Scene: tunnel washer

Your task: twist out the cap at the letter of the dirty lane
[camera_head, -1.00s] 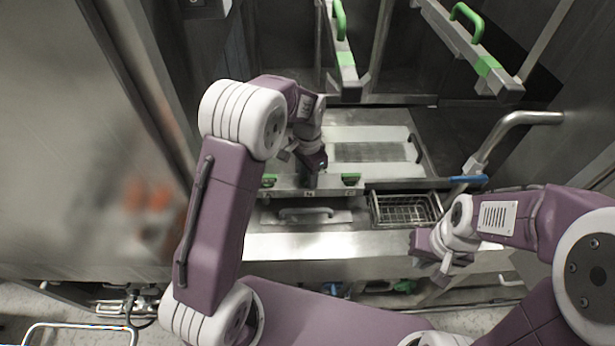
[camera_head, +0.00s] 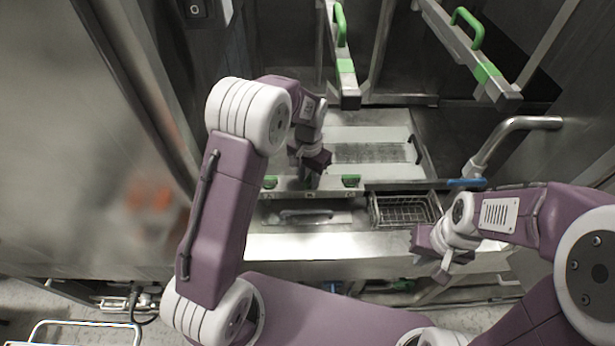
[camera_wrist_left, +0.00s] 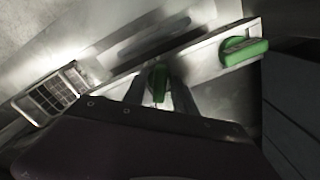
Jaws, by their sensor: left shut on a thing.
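My left gripper (camera_head: 309,182) is at the middle of the metal front bar, between two green caps, a left one (camera_head: 269,182) and a right one (camera_head: 351,180). In the left wrist view its two fingers are shut on a green middle cap (camera_wrist_left: 157,82), one on each side. The gripper hides this cap in the head view. Another green cap (camera_wrist_left: 243,50) shows to its right in the left wrist view. Small marks on the bar under the caps are too small to read. My right gripper (camera_head: 440,262) hangs apart, right of the bar; its opening is unclear.
A wire basket (camera_head: 404,209) sits right of the caps. It also shows in the left wrist view (camera_wrist_left: 52,95). A blue-handled bar (camera_head: 467,182) lies beside it. Metal arms with green handles (camera_head: 340,25) stand behind. A steel pipe rail (camera_head: 530,122) is at right.

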